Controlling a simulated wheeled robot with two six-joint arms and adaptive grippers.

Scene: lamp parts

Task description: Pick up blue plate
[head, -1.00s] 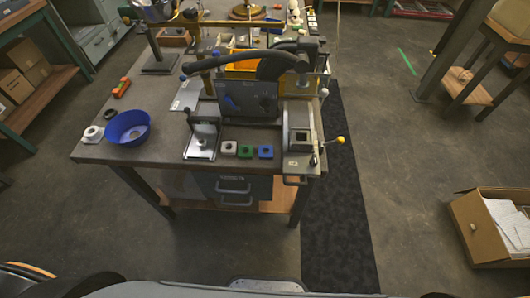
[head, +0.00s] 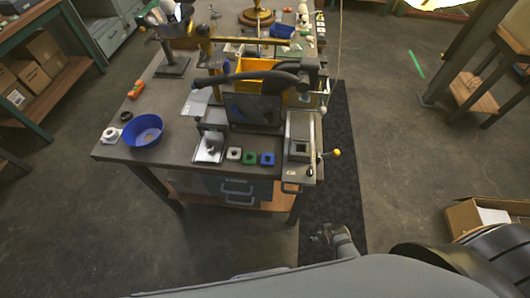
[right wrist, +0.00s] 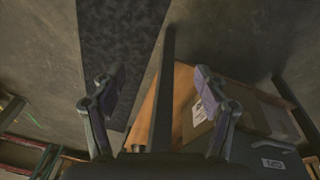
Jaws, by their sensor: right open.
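A small blue square plate (head: 267,158) with a dark centre lies near the front edge of the workbench, at the right end of a row with a green plate (head: 250,157) and a white plate (head: 234,154). My right gripper (head: 322,236) is low in the head view, over the dark floor mat and in front of the bench, well apart from the blue plate. In the right wrist view my right gripper (right wrist: 160,88) has its fingers spread with nothing held between them. The blue plate cannot be made out in that view. My left gripper is not in view.
A dark press-like machine (head: 254,110) stands behind the plates. A metal fixture (head: 209,147) is left of them, and a vise-like device (head: 299,150) with a yellow-knobbed lever (head: 336,153) is right. A blue bowl (head: 143,131) sits at the bench's left.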

